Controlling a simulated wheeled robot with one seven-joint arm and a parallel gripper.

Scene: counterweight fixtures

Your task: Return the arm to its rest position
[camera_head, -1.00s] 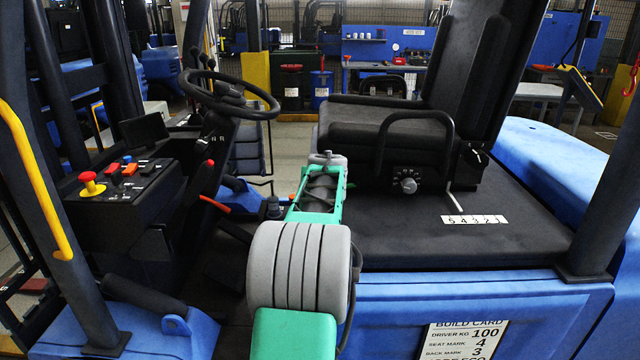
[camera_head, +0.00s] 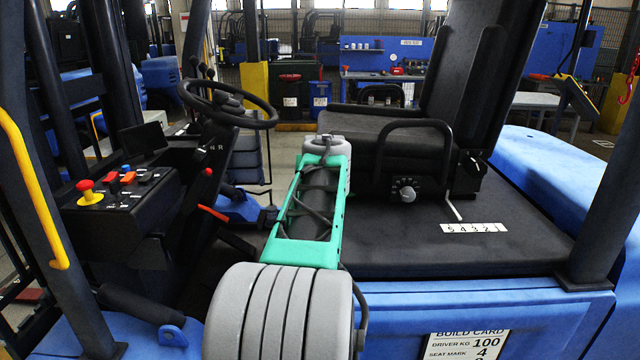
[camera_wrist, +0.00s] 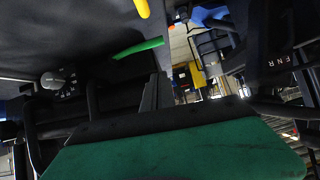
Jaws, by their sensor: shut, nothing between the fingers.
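My arm reaches from the bottom of the head view into the open cab of a blue forklift. Its grey ribbed joint is low in the picture and its green forearm runs up beside the black seat (camera_head: 350,135). The forearm ends in a grey wrist part near the seat's front edge. My gripper's fingers cannot be made out in the head view. In the wrist view my gripper (camera_wrist: 155,93) shows dark fingers close together, shut and empty, beyond the green housing.
The steering wheel (camera_head: 228,103) and a control console (camera_head: 118,200) are left of my arm. A black armrest loop (camera_head: 412,128), a seat dial (camera_head: 405,190) and a number strip (camera_head: 473,228) are to the right. A build card (camera_head: 465,345) is on the blue side panel (camera_head: 540,312).

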